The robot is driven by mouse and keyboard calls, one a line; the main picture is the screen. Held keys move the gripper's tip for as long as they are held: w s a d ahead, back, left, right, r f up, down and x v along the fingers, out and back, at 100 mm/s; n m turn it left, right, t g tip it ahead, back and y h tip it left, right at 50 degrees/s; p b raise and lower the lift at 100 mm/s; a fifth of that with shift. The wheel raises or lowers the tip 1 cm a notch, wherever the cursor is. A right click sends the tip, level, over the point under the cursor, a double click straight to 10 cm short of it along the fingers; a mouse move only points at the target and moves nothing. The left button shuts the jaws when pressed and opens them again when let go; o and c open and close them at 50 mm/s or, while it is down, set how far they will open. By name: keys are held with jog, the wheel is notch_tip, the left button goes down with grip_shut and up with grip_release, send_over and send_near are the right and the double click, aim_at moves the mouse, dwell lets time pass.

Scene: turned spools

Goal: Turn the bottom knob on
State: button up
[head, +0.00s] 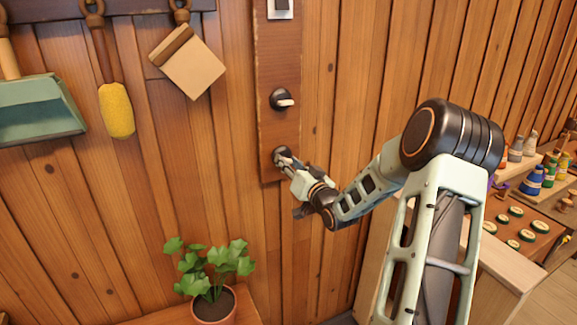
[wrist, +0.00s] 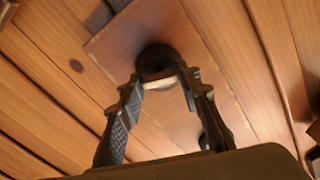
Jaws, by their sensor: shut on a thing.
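The bottom knob (head: 278,153) sits low on a vertical wooden board (head: 265,60) on the plank wall. It has a dark round base and is mostly covered by my gripper (head: 284,161) in the head view. In the wrist view, the knob's dark base (wrist: 155,60) and pale handle (wrist: 160,82) show between the fingertips of my gripper (wrist: 161,88). The fingers are shut on the pale handle. The exact angle of the handle is hard to tell.
Another knob (head: 283,99) with a pale handle is above, and a switch (head: 281,8) is at the board's top. A potted plant (head: 212,300) stands below left. A brush (head: 116,105) and dustpan (head: 40,105) hang left. Paint bottles (head: 540,175) stand at right.

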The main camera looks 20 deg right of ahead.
jog(key=m, duration=0.6)
jog(key=m+p, duration=0.1)
jog(key=m, duration=0.3)
jog(key=shift+m, duration=0.4)
jog(key=shift+m+p, duration=0.5)
jog(key=shift+m, duration=1)
jog(key=o, duration=1.2)
jog(key=shift+c, duration=0.2)
jog(key=s, duration=1.2)
jog(key=shift+d, duration=0.2)
